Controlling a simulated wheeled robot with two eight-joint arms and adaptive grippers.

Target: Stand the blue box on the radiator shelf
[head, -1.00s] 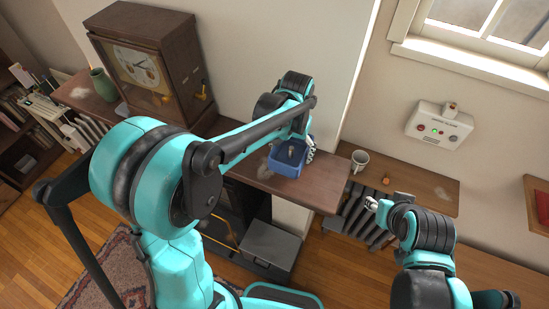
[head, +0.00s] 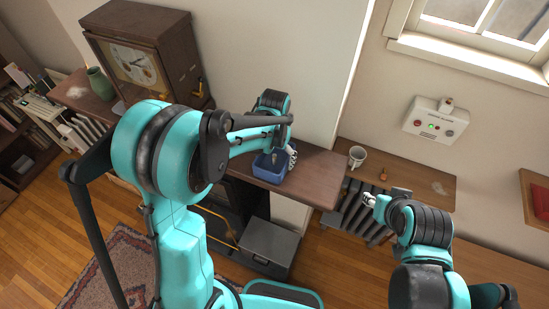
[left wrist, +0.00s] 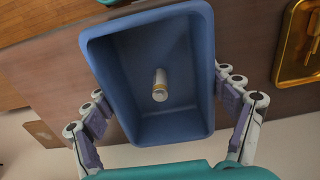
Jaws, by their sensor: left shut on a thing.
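The blue box (head: 268,172) is an open-topped bin at the front part of the dark wooden shelf below the clock. Whether it touches that shelf is unclear. My left gripper (head: 273,158) is shut on it; in the left wrist view, its fingers (left wrist: 168,115) lie along both sides of the box (left wrist: 103,75). A small white-and-gold cylinder (left wrist: 160,85) lies inside. The radiator shelf (head: 415,180) is the lower brown shelf at the right, over a dark radiator (head: 355,215). My right gripper (head: 368,199) is in front of this shelf, apart from the box; its jaws are too small to read.
A white mug (head: 357,156) and a small orange-brown item (head: 383,174) stand on the radiator shelf, with bare wood to their right. A clock (head: 150,65) and green vase (head: 100,83) are at left. A grey bin (head: 268,247) stands below. A control box (head: 435,120) hangs on the wall.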

